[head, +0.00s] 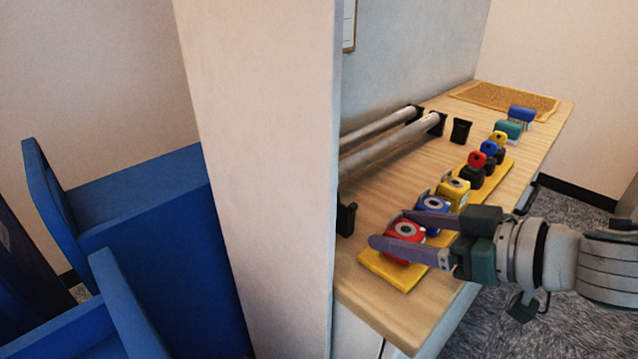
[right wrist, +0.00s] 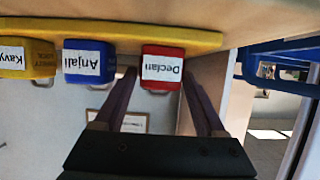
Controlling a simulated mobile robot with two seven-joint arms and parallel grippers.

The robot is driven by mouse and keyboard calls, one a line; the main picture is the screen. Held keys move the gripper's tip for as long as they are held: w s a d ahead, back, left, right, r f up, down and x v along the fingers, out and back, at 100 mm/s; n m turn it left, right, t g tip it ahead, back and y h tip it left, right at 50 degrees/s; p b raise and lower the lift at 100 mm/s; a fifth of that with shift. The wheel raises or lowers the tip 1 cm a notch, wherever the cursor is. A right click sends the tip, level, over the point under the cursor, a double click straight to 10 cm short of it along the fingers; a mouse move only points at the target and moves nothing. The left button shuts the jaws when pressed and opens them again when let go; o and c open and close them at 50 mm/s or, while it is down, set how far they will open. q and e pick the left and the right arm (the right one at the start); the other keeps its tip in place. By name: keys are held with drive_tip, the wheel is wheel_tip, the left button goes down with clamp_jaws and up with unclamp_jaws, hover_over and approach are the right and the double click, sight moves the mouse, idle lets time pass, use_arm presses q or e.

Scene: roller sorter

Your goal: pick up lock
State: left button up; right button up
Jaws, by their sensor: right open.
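A red lock (head: 408,231) sits at the near end of a yellow strip on the wooden table. In the right wrist view, which looks upside down, the red lock (right wrist: 163,53) carries a white label reading "Declan". My right gripper (head: 388,227) is open, with one finger on each side of the red lock. Whether the fingers touch it, I cannot tell. A blue lock (head: 434,215) labelled "Anjali" and a yellow lock (head: 455,193) stand beside it on the strip. My left gripper is not in view.
Smaller red (head: 477,158), blue and yellow pieces on dark bases stand farther along the table. Metal rollers (head: 385,144) lie to the left. A yellow-framed mat (head: 505,98) is at the far end. A pale wall column (head: 268,180) and blue structure (head: 160,260) stand left.

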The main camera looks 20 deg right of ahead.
drive_tip(key=shift+c, duration=0.4)
clamp_jaws()
drive_tip(key=shift+r, duration=0.25)
wheel_tip(320, 180, up, 24)
drive_tip(key=p, duration=1.2)
